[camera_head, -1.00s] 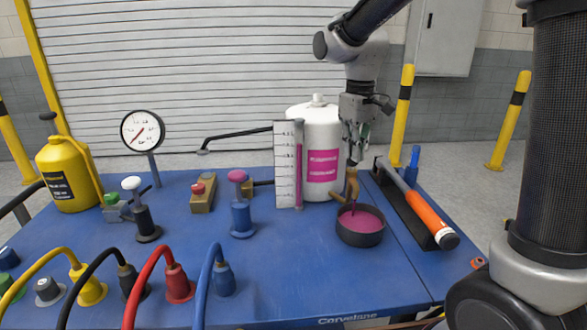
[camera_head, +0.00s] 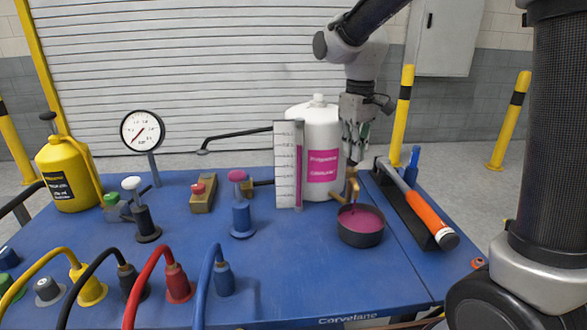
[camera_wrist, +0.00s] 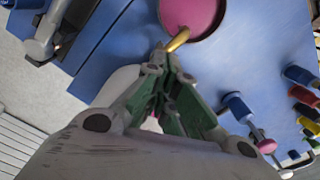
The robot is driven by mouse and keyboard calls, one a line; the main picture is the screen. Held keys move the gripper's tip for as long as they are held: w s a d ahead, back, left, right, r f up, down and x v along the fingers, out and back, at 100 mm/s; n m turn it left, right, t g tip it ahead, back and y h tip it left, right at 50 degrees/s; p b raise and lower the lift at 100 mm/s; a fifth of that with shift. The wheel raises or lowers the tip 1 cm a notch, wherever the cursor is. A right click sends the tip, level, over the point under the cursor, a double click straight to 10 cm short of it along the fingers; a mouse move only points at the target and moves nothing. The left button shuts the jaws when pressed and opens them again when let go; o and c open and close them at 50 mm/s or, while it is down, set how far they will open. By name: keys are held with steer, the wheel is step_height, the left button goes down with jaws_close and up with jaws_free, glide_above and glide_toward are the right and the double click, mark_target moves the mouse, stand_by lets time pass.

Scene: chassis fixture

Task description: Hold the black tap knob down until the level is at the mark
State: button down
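The white tank (camera_head: 322,130) with a magenta label stands at the back of the blue cart. Its sight gauge (camera_head: 288,165) has a scale and a tube with a magenta column; I cannot make out the target mark. The brass tap (camera_head: 352,188) sticks out low on the tank's right, above a dark pan (camera_head: 360,237) of magenta liquid. My gripper (camera_head: 354,158) is just above the tap, fingers pointing down. A small dark piece, likely the black knob (camera_head: 351,164), shows at its tips; contact is unclear. In the wrist view my fingertips (camera_wrist: 163,60) are together, with nothing seen between them.
An orange-handled tool (camera_head: 425,214) lies in a black tray right of the pan. A blue post with a pink knob (camera_head: 241,205) stands left of the gauge. A pressure gauge (camera_head: 142,131), a yellow can (camera_head: 68,178) and several coloured hoses are at the left.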

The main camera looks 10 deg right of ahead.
steer(key=shift+r, duration=3.5)
steer(key=shift+w+f, duration=0.15)
steer(key=s+d+f+m+t, duration=0.1)
steer(key=s+d+m+t, duration=0.1)
steer(key=s+d, duration=0.5)
steer(key=s+d+f+m+t, duration=0.1)
steer(key=s+d+m, duration=0.3)
steer(key=s, duration=1.2)
steer(key=shift+s+d+t, duration=0.15)
steer(key=shift+d+t, duration=0.55)
steer(key=shift+d, duration=1.25)
